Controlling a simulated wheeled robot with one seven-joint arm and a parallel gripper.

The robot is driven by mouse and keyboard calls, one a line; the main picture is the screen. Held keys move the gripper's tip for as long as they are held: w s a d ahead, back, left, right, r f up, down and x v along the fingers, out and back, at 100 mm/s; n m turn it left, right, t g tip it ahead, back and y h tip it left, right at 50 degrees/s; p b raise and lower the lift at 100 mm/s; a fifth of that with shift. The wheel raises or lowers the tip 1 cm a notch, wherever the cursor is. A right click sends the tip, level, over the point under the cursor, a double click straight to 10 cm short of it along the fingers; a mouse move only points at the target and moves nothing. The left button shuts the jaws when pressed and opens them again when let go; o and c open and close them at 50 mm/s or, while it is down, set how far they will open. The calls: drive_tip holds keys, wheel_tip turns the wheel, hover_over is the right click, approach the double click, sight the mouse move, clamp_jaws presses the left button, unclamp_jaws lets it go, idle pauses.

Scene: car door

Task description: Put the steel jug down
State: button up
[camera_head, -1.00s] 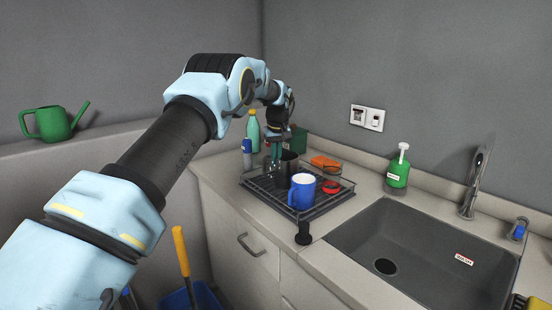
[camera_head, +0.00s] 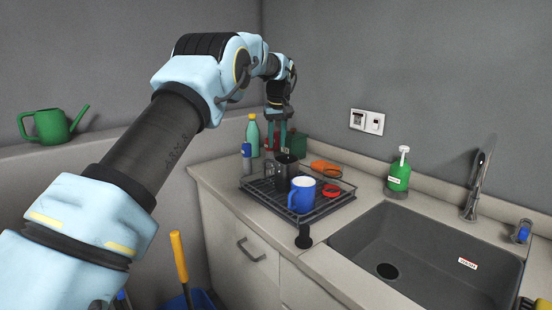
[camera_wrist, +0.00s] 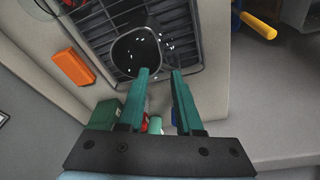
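The steel jug (camera_head: 289,172) stands upright in the dark dish rack (camera_head: 312,211), behind the blue mug (camera_head: 302,195). Its handle shows on its left side. In the wrist view the open mouth of the jug (camera_wrist: 136,52) shows just beyond my fingertips, with bright specks in its dark inside. My gripper (camera_head: 276,148) is above and behind the jug, apart from it. Its two teal fingers are spread with nothing between them; they also show in the wrist view (camera_wrist: 162,72).
A teal bottle (camera_head: 253,132), a blue-capped bottle (camera_head: 247,156) and a green box (camera_head: 294,144) stand near the back corner. An orange sponge-like block (camera_head: 325,167) is behind the rack. A green soap dispenser (camera_head: 398,174) stands by the sink (camera_head: 425,250).

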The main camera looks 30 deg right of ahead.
drive_tip(key=shift+v, duration=1.95)
drive_tip(key=a+f, duration=0.2)
drive_tip(key=a, duration=1.2)
drive_tip(key=a+f, duration=0.2)
drive_tip(key=a, duration=1.1)
drive_tip(key=s+a+f, duration=0.4)
drive_tip(key=s+a, duration=0.7)
drive_tip(key=s+a+f+n, duration=0.1)
drive_tip(key=s+a+f, duration=0.3)
drive_tip(key=s+a, duration=0.6)
drive_tip(key=shift+s+a+f+g+y, duration=0.2)
drive_tip(key=shift+s+a+g+y, duration=0.15)
drive_tip(key=shift+s, duration=0.65)
